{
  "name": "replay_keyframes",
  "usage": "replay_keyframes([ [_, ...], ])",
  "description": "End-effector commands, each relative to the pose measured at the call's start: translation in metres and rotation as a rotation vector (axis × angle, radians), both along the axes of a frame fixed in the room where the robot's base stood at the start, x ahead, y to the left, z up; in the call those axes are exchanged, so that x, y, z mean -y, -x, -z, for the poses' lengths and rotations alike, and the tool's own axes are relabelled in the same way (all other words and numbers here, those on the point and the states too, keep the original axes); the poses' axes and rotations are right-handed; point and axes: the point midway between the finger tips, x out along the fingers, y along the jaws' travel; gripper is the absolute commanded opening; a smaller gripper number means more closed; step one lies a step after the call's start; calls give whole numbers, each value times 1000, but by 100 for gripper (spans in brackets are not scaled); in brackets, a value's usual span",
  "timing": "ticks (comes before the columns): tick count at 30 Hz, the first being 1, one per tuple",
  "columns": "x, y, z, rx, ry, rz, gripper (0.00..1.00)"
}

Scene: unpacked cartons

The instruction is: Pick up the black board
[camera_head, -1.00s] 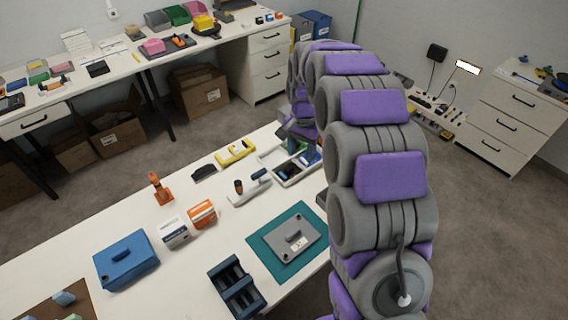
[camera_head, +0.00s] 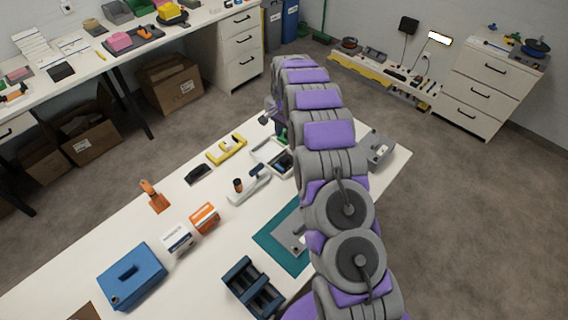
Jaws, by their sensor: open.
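A small, dark black piece (camera_head: 198,174) lies on the white table, left of the yellow tool; it is the nearest match to a black board, but its exact shape is too small to tell. Another flat black piece (camera_head: 61,71) lies on the back bench. My arm rises from the bottom and reaches away over the table. My gripper (camera_head: 271,121) shows only in part at the far end, beside the arm links, above the far part of the table. It is open, and nothing is seen held in it. It is apart from both black pieces.
The white table holds a yellow tool (camera_head: 227,149), a divided tray (camera_head: 268,151) partly behind my arm, an orange-and-white box (camera_head: 204,218), a blue case (camera_head: 132,274), a dark blue rack (camera_head: 252,287), a green mat (camera_head: 270,238) and a grey device (camera_head: 379,148).

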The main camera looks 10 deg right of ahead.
Motion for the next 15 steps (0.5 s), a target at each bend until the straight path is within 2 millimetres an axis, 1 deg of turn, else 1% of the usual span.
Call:
replay_keyframes([
  [1, -1, 1, 13, -4, 0, 0, 51],
  [9, -6, 1, 66, -2, 5, -2, 51],
  [12, -6, 0, 80, 0, 6, -2, 51],
  [15, -4, 0, 86, 2, 5, -2, 51],
])
